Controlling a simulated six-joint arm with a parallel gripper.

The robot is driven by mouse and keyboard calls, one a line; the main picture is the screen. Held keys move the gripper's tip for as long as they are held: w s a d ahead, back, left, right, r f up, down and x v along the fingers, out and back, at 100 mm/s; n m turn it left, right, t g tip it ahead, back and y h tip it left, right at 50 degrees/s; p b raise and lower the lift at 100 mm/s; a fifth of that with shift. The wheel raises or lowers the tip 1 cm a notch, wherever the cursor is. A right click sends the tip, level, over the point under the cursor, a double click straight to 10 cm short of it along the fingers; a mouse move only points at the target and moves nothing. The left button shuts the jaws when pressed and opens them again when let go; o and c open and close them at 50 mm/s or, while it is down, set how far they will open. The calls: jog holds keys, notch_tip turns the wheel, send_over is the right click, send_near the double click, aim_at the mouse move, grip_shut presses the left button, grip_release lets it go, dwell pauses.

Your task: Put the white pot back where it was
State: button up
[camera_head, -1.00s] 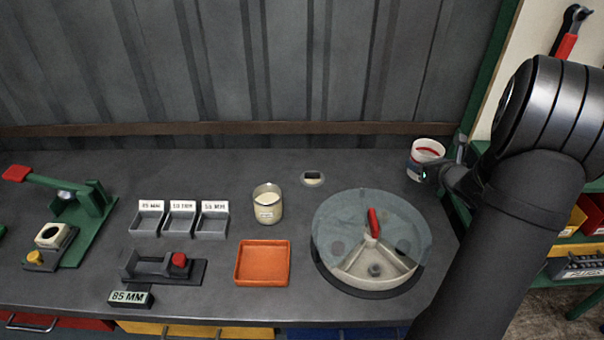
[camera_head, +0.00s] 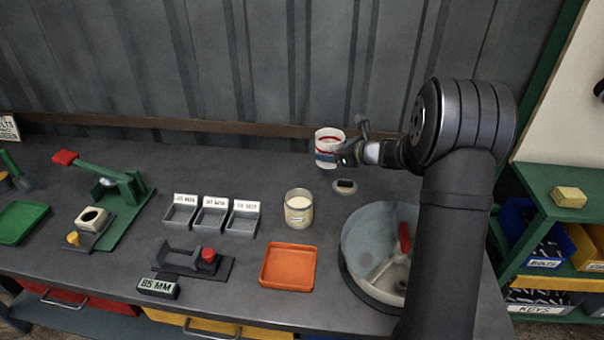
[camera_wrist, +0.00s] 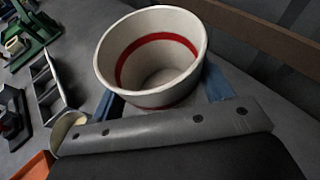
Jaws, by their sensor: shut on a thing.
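The white pot (camera_head: 328,135) has a red band and stands upright between the fingers of my gripper (camera_head: 330,157), near the back of the bench. In the wrist view the pot (camera_wrist: 150,60) looks empty inside, with a red ring around its inner wall. The blue fingers of my gripper (camera_wrist: 160,100) are shut on its lower part. I cannot tell whether its base touches the bench. A small round pad with a dark mark (camera_head: 344,187) lies on the bench just in front of and below the pot.
A glass jar with cream contents (camera_head: 299,210) stands left of the pad. An orange tray (camera_head: 288,267), labelled grey bins (camera_head: 210,218) and a green lever press (camera_head: 110,190) are further left. A round divided dish with a clear lid (camera_head: 372,245) sits under my arm.

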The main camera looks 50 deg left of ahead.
jog(key=s+a+f, duration=0.1)
jog(key=a+f, duration=0.1)
jog(key=s+a+f, duration=0.1)
jog(key=s+a, duration=0.1)
jog(key=a, duration=0.1)
jog(key=s+a+f, duration=0.1)
jog(key=a+f, duration=0.1)
jog(key=a, duration=0.1)
jog(key=shift+s+f, duration=0.3)
jog(key=shift+s, duration=0.05)
jog(key=shift+f, duration=2)
jog(key=shift+f, duration=0.2)
jog(key=o, duration=1.1)
